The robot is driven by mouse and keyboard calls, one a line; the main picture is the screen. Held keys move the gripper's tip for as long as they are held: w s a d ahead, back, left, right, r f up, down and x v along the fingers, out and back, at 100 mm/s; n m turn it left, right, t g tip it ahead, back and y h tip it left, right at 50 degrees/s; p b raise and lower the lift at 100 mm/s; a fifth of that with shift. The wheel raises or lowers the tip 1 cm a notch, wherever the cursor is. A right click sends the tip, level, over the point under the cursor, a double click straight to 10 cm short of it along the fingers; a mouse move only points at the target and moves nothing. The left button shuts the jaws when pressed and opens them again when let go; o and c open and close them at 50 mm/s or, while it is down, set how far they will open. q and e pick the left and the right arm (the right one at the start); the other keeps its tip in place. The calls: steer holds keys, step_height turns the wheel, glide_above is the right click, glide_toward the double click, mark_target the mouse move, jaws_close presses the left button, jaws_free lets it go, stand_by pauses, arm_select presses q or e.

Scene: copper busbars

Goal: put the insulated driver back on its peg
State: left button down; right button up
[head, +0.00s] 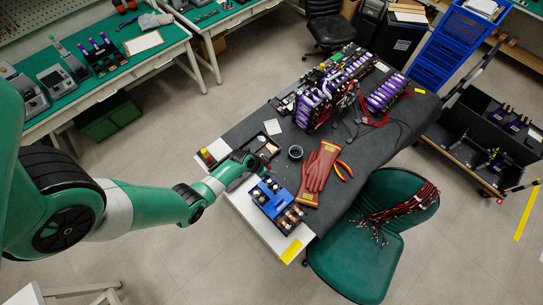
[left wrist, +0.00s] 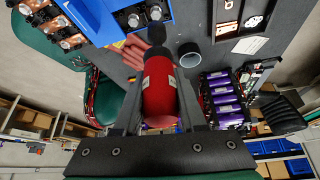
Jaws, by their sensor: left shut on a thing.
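My left gripper (head: 248,163) is over the near left part of the dark work mat, beside a blue-topped module (head: 268,190). In the left wrist view, the left gripper (left wrist: 158,110) is shut on the insulated driver's red handle (left wrist: 160,88). The driver's black end points away from me, toward the blue module (left wrist: 98,18) and its round terminals. In the head view the driver is mostly hidden by the gripper. I cannot make out its peg in either view. My right gripper is not in view.
A black cup (head: 295,153), red gloves (head: 318,168) and orange-handled pliers (head: 343,171) lie near the module. Purple cell packs (head: 318,105) fill the table's far part. A green chair (head: 362,245) stands against the near right side.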

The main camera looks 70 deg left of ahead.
arm_select(q)
steer(key=s+a+f+n+g+y+b, duration=0.1)
steer(key=s+a+f+n+b, duration=0.25)
steer(key=a, duration=0.35)
steer(key=s+a+f+n+g+y+b, duration=0.1)
steer(key=s+a+f+n+y+b, duration=0.15)
steer(key=a+b, duration=0.3)
steer(key=s+a+f+n+g+b, duration=0.1)
steer(key=s+a+f+n+b, duration=0.2)
steer(key=a, duration=0.4)
steer(key=s+a+f+n+g+b, duration=0.1)
steer(key=s+a+f+n+b, duration=0.2)
steer(key=s+a+b, duration=0.4)
steer(key=s+a+f+n+g+y+b, duration=0.1)
steer(key=s+a+f+n+b, duration=0.2)
steer(key=s+a+f+b, duration=0.2)
steer(key=shift+s+a+n+b, duration=0.3)
steer(key=shift+s+a+b, duration=1.65)
steer(key=shift+s, duration=1.9)
steer(key=shift+d, duration=0.15)
steer(key=shift+f+b, duration=0.85)
steer(key=shift+b, duration=0.2)
steer(key=shift+f+b, duration=0.3)
